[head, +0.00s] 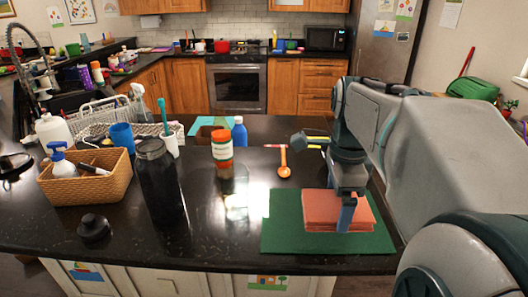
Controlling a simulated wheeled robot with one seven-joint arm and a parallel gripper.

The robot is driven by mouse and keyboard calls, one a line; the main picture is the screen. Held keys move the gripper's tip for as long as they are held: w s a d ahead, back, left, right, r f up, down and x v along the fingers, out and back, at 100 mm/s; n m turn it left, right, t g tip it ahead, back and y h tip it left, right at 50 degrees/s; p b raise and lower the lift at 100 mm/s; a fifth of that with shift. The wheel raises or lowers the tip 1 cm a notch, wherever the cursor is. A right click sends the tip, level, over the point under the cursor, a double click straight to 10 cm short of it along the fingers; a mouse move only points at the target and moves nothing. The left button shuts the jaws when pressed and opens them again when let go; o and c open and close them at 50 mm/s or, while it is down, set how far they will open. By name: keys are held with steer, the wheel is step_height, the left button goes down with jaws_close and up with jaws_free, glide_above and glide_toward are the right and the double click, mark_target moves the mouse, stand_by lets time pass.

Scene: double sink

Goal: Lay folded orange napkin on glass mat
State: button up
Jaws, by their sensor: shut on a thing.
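The folded orange napkin (322,209) looks like a thick, square salmon-orange stack. It lies on or just above a dark green mat (282,232) at the front right of the black counter. I cannot tell whether its underside touches the mat. My gripper (347,215) comes down from above at the napkin's right part, with a blue finger in front of its near edge. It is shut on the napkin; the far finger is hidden. Another flat teal piece (203,124) lies farther back; I cannot tell which one is the glass mat.
A wicker basket (88,185) with bottles, a dark jar (160,180) and an orange-capped bottle (222,150) stand left of the mat. A dish rack (100,115) is at the back left. The counter's front edge runs close to the mat.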

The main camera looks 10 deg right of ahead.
steer(key=w+f, duration=0.1)
steer(key=w, duration=0.1)
steer(key=w+d+f+p, duration=0.1)
steer(key=w+f, duration=0.1)
steer(key=w, duration=0.1)
steer(key=w+f, duration=0.1)
steer(key=w, duration=0.1)
steer(key=shift+w+d+f, duration=0.2)
steer(key=shift+d+f, duration=0.05)
steer(key=shift+d, duration=0.1)
steer(key=shift+f+p, duration=0.6)
steer(key=shift+f, duration=1.45)
steer(key=shift+f, duration=0.2)
steer(key=o, duration=0.7)
steer(key=shift+r, duration=0.15)
